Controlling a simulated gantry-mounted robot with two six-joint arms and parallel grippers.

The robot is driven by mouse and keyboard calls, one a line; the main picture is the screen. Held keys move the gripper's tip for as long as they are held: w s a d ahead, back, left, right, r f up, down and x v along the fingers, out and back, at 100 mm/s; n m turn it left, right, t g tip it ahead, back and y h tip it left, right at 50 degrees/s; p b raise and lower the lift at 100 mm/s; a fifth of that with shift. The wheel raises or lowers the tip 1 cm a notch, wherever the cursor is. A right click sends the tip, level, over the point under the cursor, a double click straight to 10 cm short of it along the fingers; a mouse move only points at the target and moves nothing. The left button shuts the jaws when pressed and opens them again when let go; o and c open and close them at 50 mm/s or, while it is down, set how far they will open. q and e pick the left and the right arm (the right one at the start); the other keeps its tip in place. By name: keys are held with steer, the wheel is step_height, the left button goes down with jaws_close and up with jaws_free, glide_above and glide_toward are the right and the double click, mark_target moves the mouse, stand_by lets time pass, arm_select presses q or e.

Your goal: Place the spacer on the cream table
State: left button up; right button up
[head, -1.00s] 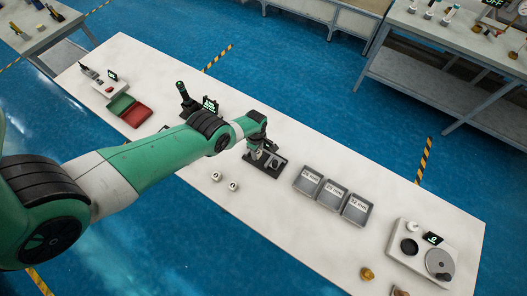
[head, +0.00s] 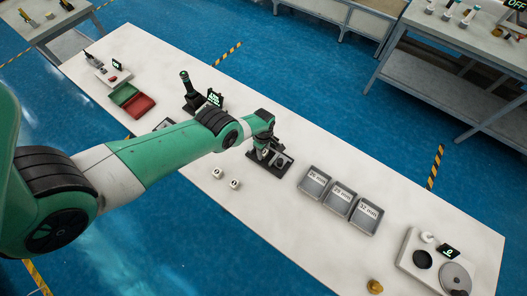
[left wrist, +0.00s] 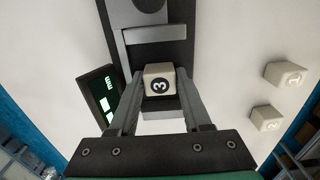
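A pale cube-shaped spacer marked 3 (left wrist: 160,82) sits between the fingertips of my left gripper (left wrist: 160,75) in the left wrist view. Both fingers appear to press against its sides. The spacer is at a dark measuring fixture (left wrist: 155,48), which also shows in the head view (head: 282,160). In the head view my left gripper (head: 261,153) is low over this fixture and hides the spacer. The cream table (head: 300,229) stretches beneath. Two more pale cubes, (head: 218,173) and (head: 235,184), stand on it in front of the fixture. My right gripper is out of view.
Three grey labelled trays (head: 341,199) lie right of the fixture. A white device with round dishes (head: 423,260) is at the right end. Red and green bins (head: 138,106) and a dark display (head: 214,98) stand to the left. The table's front middle is clear.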

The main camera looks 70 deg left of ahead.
arm_select(q)
steer(key=o, duration=0.3)
steer(key=shift+r, duration=0.1)
step_height(320, 180, up, 12)
steer(key=p, duration=1.2)
steer(key=shift+r, duration=0.15)
